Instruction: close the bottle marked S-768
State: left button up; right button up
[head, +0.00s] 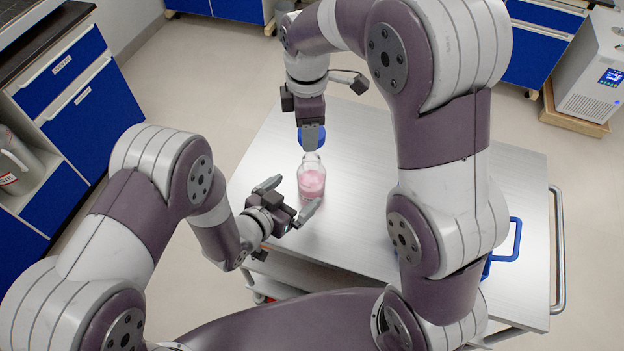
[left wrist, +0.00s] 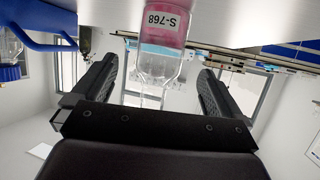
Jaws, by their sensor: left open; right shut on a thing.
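The bottle (head: 312,183) is clear glass with pink liquid and stands upright on the metal table. In the left wrist view, which is upside down, its label (left wrist: 163,20) reads S-768. My right gripper (head: 311,146) is shut on a blue cap (head: 322,138) above the bottle's mouth. Whether the cap touches the neck cannot be told. My left gripper (head: 288,198) is open and empty on the near left side of the bottle. The bottle shows between its fingers in the left wrist view (left wrist: 155,88), with no visible contact.
The metal table (head: 270,140) is largely clear around the bottle. A blue handle (head: 508,240) shows at the right, partly behind my right arm. The left wrist view shows another glass vessel with a blue cap (left wrist: 8,73). Blue cabinets (head: 90,105) stand at the left.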

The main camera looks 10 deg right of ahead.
aim_at(311, 179)
pick_arm(q)
jog(key=x, duration=0.7)
jog(key=shift+w+d+f, duration=0.2)
jog(key=shift+w+d, duration=0.05)
jog(key=c, duration=1.4)
jog(key=shift+c, duration=0.2)
pick_arm(e)
jog(key=shift+f, duration=2.55)
jog(key=shift+f, duration=0.85)
jog(key=shift+f, duration=0.5)
